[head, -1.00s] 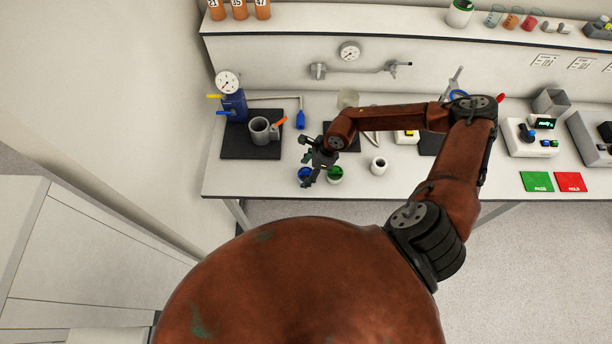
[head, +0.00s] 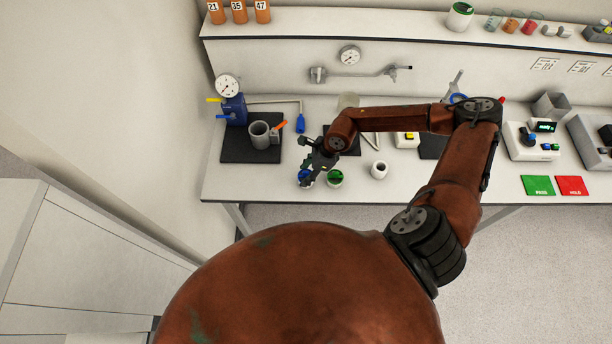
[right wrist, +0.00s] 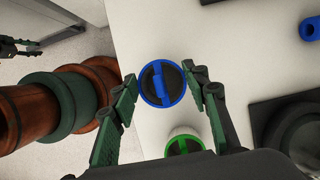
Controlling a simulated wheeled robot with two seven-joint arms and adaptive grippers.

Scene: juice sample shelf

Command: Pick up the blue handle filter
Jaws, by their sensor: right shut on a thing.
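The blue handle filter (right wrist: 161,84) is a round dark piece with a blue rim and a blue bar handle. It shows between the two fingers of my right gripper (right wrist: 159,76) in the right wrist view. In the head view the filter (head: 304,175) is near the table's front edge, partly hidden by my right gripper (head: 307,180). The right gripper is shut on the filter. I cannot tell whether the filter is clear of the table. My left gripper (right wrist: 18,47) shows small and dark at the upper left of the right wrist view; its opening is unclear.
A green-handled filter (head: 335,177) stands close to the right of the blue one, with a white cup (head: 379,169) further right. The table's front edge is near.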

